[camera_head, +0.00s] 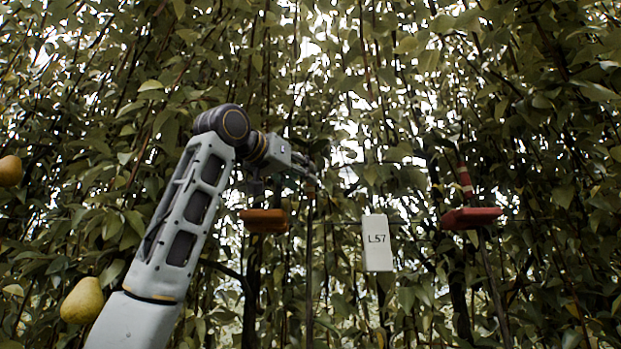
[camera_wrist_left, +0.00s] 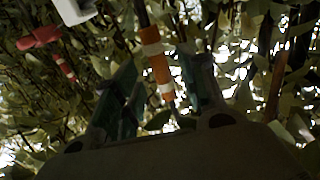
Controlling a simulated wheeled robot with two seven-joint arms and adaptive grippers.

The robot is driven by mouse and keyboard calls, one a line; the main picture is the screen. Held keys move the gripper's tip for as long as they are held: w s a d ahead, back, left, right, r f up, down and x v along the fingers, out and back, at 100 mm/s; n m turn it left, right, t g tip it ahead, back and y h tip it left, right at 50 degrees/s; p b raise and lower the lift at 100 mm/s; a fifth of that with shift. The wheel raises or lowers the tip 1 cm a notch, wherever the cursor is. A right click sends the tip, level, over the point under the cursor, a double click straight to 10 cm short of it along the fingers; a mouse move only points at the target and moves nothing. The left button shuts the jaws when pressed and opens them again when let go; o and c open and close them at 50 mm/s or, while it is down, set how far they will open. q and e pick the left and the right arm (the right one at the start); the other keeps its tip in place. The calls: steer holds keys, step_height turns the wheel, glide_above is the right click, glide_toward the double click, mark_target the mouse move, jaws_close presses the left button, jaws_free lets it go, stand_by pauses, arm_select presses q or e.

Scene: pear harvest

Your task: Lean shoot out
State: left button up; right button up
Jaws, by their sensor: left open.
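My left gripper (camera_head: 306,171) reaches in from the left toward a thin upright shoot (camera_head: 309,255). An orange-and-white band (camera_head: 311,186) marks the top of this shoot, right at the fingertips. In the left wrist view the orange-and-white band (camera_wrist_left: 158,66) lies between the two open fingers of the gripper (camera_wrist_left: 158,68), with space on both sides. An orange block (camera_head: 264,220) sits just left of the shoot, below the gripper. A second shoot (camera_head: 492,275) on the right leans, with a red-and-white band (camera_head: 464,180) and a red block (camera_head: 471,217). My right gripper is not in view.
A white sign reading L57 (camera_head: 377,243) hangs between the two shoots. A thin wire runs across behind it. Dense leaves and stems fill the background. Pears hang at the left, one low (camera_head: 82,300) beside my arm and one higher (camera_head: 10,171).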

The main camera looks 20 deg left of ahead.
arm_select(q)
steer(key=shift+p+x, duration=0.75)
steer(key=shift+x, duration=1.6)
jaws_close()
